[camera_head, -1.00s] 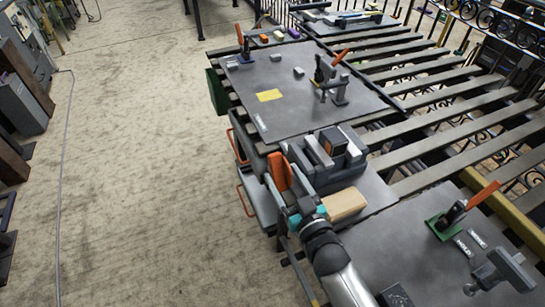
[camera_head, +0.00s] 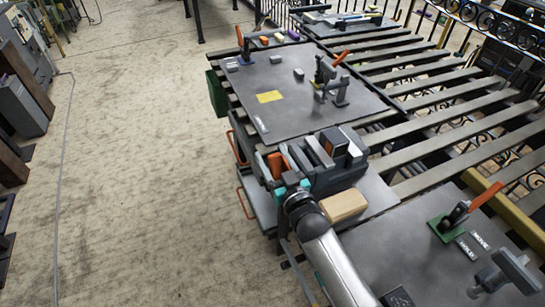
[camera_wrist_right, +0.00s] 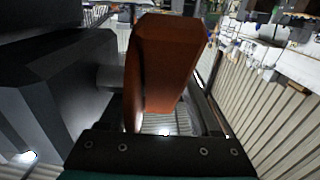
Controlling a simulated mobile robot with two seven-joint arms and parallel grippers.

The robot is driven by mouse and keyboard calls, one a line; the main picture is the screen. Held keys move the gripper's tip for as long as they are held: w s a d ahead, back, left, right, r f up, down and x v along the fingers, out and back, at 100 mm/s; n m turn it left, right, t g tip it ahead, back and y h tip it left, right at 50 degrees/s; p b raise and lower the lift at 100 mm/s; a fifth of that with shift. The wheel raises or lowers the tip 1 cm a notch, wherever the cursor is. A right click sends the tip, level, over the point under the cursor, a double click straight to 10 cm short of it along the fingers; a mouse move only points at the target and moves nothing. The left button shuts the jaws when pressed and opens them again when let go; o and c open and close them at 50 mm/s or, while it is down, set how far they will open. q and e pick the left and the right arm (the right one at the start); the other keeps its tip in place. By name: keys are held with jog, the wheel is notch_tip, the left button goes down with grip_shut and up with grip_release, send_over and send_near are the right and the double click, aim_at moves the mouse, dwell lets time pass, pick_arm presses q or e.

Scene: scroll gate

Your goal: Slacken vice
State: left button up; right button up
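The vice is a dark grey block-like body (camera_head: 338,176) with light grey jaw parts (camera_head: 318,151), on the side of the bench. Its orange handle (camera_head: 276,165) stands at the vice's left end and fills the middle of the right wrist view (camera_wrist_right: 165,62). My right gripper (camera_head: 280,168) is at the handle, with its fingers on either side of it. In the right wrist view a gap shows between the handle's lower part and the right finger, so the gripper looks open around it. The fingertips are partly hidden. My left gripper is not in view.
A tan wooden block (camera_head: 343,205) lies beside the vice. A metal plate (camera_head: 290,115) with a yellow note (camera_head: 269,97) and orange-handled clamps is behind. Another plate (camera_head: 400,250) with a green-based clamp (camera_head: 446,229) is front right. Open floor lies left.

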grip_shut()
dwell(0.4)
jog(key=shift+r+g+p, duration=0.1)
jog(key=shift+g+p, duration=0.2)
jog(key=shift+p, duration=0.45)
jog(key=g+p, duration=0.1)
jog(key=p, duration=0.1)
jog(key=g+h+p, duration=0.1)
jog(key=p, duration=0.2)
jog(key=f+g+p, duration=0.1)
jog(key=p, duration=0.1)
jog(key=shift+w+g+p, duration=0.3)
jog(key=shift+p, duration=0.1)
jog(key=shift+f+g+h+p, duration=0.4)
jog(key=shift+g+p, duration=0.4)
jog(key=shift+p, duration=0.25)
jog(key=shift+f+g+p, duration=0.35)
jog(key=shift+g+p, duration=0.15)
